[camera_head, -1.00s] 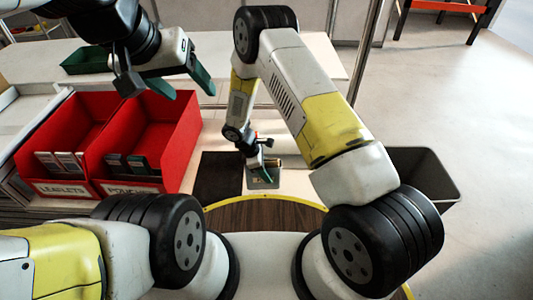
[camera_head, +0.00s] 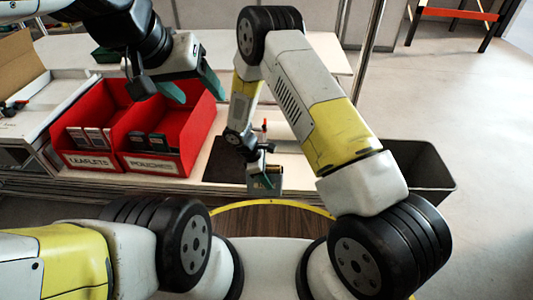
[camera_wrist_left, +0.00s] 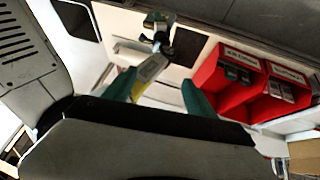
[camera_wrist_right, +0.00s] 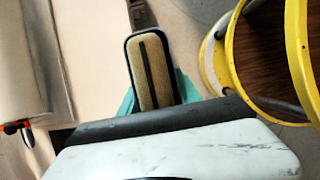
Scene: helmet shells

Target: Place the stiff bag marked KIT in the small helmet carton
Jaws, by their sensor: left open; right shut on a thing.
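My right gripper (camera_head: 262,166) is shut on a small grey stiff bag (camera_head: 266,182), held at the near edge of the table. A mark on the bag's face is too small to read. In the right wrist view the bag (camera_wrist_right: 152,72) shows end-on, with a dark rim, tan inside and a dark strip, between the teal fingers. In the left wrist view it also shows beyond my left gripper (camera_wrist_left: 160,92). My left gripper (camera_head: 192,88) is open and empty, raised in front of the red bins. I cannot tell which thing is the small helmet carton.
Two red bins labelled LEAFLETS (camera_head: 86,118) and POUCHES (camera_head: 160,112) hold small packs. A dark mat (camera_head: 222,158) lies right of them. A brown cardboard flap (camera_head: 20,58) stands at far left. A dark grey open tub (camera_head: 432,172) stands at right.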

